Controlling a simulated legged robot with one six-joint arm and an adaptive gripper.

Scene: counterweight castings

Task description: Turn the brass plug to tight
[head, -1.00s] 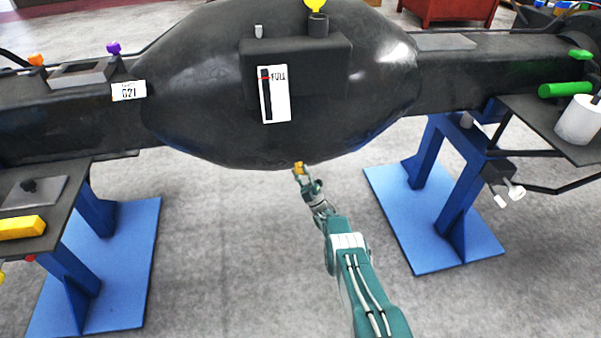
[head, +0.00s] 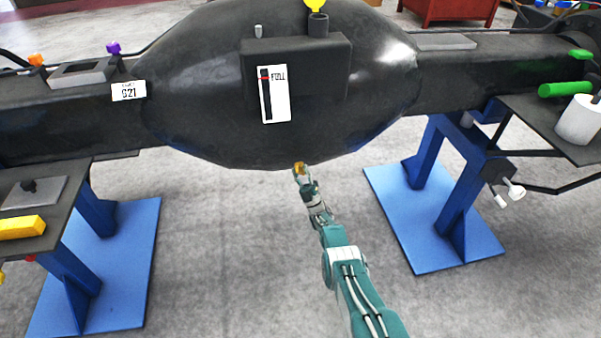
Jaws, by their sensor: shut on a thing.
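The brass plug (head: 299,167) shows as a small yellow-gold piece at the lower edge of the big black rounded casting (head: 215,105). My gripper (head: 301,173) is at the plug, reaching up from below, and is shut on it. The fingers hide part of the plug, and its thread and seat cannot be seen. A white gauge (head: 275,95) marked FULL, with a red mark near its top, is on the front of the casting above the plug.
Blue stands (head: 435,220) carry the casting on both sides. A dark shelf (head: 30,205) with a yellow block (head: 20,227) is at left. Another at right holds a white cup (head: 578,120). The grey floor below the casting is clear.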

